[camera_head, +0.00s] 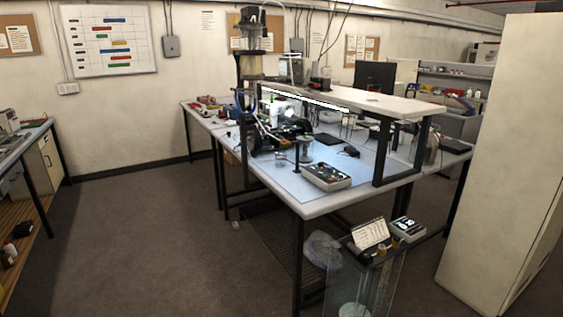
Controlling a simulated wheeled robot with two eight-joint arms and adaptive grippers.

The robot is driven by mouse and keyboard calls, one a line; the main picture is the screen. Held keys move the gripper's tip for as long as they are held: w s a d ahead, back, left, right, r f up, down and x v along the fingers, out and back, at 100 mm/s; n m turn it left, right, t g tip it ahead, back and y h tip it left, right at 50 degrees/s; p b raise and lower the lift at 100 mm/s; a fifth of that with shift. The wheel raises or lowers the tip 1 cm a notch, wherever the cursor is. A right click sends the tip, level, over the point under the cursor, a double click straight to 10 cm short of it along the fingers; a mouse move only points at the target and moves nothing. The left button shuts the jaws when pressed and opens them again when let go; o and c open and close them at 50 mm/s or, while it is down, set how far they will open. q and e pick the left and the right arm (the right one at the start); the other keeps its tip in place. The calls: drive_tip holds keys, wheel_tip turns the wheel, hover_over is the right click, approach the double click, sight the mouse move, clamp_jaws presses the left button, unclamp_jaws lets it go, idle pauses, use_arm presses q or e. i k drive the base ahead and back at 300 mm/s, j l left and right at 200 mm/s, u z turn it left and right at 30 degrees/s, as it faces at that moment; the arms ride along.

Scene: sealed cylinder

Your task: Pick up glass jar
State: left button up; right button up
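I cannot make out a glass jar for certain. A transparent glass-like case (385,291) stands at the bottom right, in front of the workbench, cut off by the lower picture edge. A pale round shape shows inside it near the bottom. A small, clear-looking object (281,161) stands on the workbench's left front part, too small to identify. Neither of my grippers is in view.
The workbench (318,205) holds cluttered equipment, a control box (326,176) and a raised shelf (380,100). A small display unit (408,228) is by the clear case. A tall cabinet (505,150) stands at right. Floor (150,240) is open at left.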

sight(280, 156)
drive_tip(key=i+j+z, duration=0.15)
drive_tip(key=i, duration=0.3)
drive_tip(key=i+j+z, duration=0.15)
drive_tip(key=i, duration=0.3)
drive_tip(key=i+j+z, duration=0.2)
drive_tip(key=i, duration=0.25)
drive_tip(key=i+j+z, duration=0.15)
drive_tip(key=i, duration=0.3)
drive_tip(key=j, duration=0.1)
